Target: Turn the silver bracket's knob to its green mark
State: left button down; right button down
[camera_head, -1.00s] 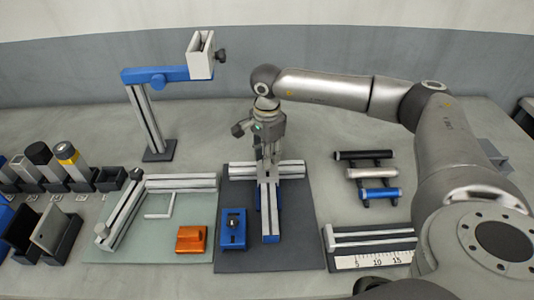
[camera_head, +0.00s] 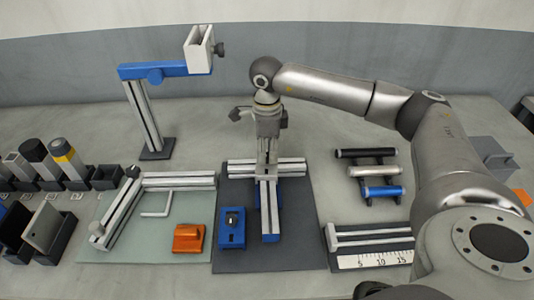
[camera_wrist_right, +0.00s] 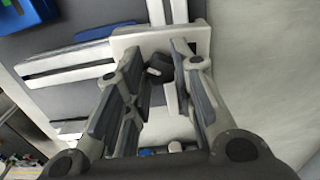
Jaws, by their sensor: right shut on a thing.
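The silver bracket (camera_wrist_right: 195,43) shows as a pale plate across the rails in the right wrist view. Its dark knob (camera_wrist_right: 160,68) sits between the fingers of my right gripper (camera_wrist_right: 158,76), which is shut on it. In the head view my right gripper (camera_head: 267,155) points down at the crossing of the silver rails (camera_head: 290,167) on the dark mat (camera_head: 297,235). There the gripper hides the bracket and knob. I cannot make out a green mark. My left gripper is not in view.
A stand with a blue arm (camera_head: 165,72) rises behind. A rack of cylinders (camera_head: 370,171) and a ruler fixture (camera_head: 372,260) are at right.

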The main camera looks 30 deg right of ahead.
jog(key=m+b, duration=0.1)
jog(key=m, duration=0.6)
jog(key=shift+b, duration=0.35)
jog(key=m, duration=0.3)
jog(key=shift+m, duration=0.4)
jog(key=m, duration=0.3)
jog(key=shift+m+b, duration=0.3)
jog(key=shift+m, duration=0.1)
jog(key=m, duration=0.3)
jog(key=shift+m, duration=2.1)
jog(key=shift+m+p, duration=0.4)
jog(key=shift+m, duration=1.6)
jog(key=shift+m+p, duration=0.35)
jog(key=shift+m, duration=1.65)
